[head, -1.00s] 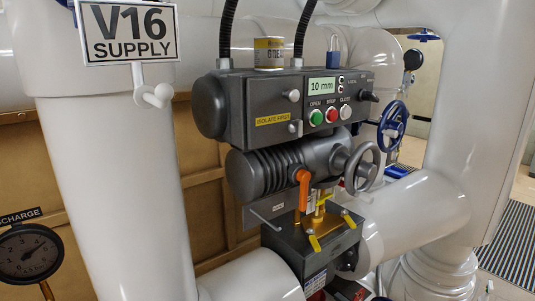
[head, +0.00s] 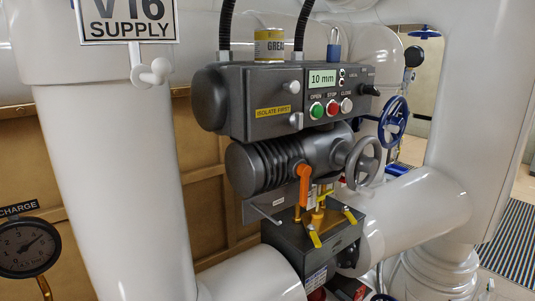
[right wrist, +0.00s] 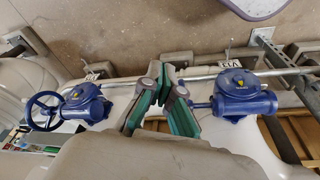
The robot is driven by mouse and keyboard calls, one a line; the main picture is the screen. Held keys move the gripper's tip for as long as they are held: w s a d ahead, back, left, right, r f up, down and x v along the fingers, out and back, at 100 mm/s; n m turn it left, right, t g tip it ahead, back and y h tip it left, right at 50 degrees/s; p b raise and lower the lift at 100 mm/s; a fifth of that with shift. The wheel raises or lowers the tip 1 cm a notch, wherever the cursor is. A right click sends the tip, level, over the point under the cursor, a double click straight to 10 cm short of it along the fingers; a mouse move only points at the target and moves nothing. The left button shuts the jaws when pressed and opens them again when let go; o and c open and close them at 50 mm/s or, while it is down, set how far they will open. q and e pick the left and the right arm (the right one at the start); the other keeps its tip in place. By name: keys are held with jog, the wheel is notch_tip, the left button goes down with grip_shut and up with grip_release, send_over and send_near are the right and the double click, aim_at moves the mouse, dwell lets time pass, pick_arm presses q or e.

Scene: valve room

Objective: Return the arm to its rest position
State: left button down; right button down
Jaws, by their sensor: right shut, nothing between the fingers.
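My right gripper (right wrist: 162,78) shows in the right wrist view, with its green-padded fingers brought together and nothing held between them. Two blue valve gearboxes appear beyond it, one on the left (right wrist: 86,103) with a blue handwheel and one on the right (right wrist: 240,93). The fingers stand between them in the picture; I cannot tell how far off they are. Neither of my arms shows in the head view, and my left gripper is not in view.
The head view shows a dark actuator box (head: 290,98) reading "10 mm", a grey handwheel (head: 362,163), an orange lever (head: 304,184) and a grease can (head: 268,45). A V16 SUPPLY sign (head: 127,22) and pressure gauge (head: 27,248) are at left. White pipes crowd the space.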

jog(key=s+f+g+b, duration=0.1)
jog(key=s+f, duration=0.2)
jog(key=f, duration=0.5)
jog(key=s+f, duration=0.3)
jog(key=f, duration=0.6)
jog(key=s+d+f+b, duration=0.2)
jog(key=s+d+f, duration=0.1)
jog(key=s+f, duration=0.8)
jog(key=shift+s+d+f+g, duration=0.15)
jog(key=shift+s+f+g, duration=0.2)
jog(key=shift+s, duration=0.8)
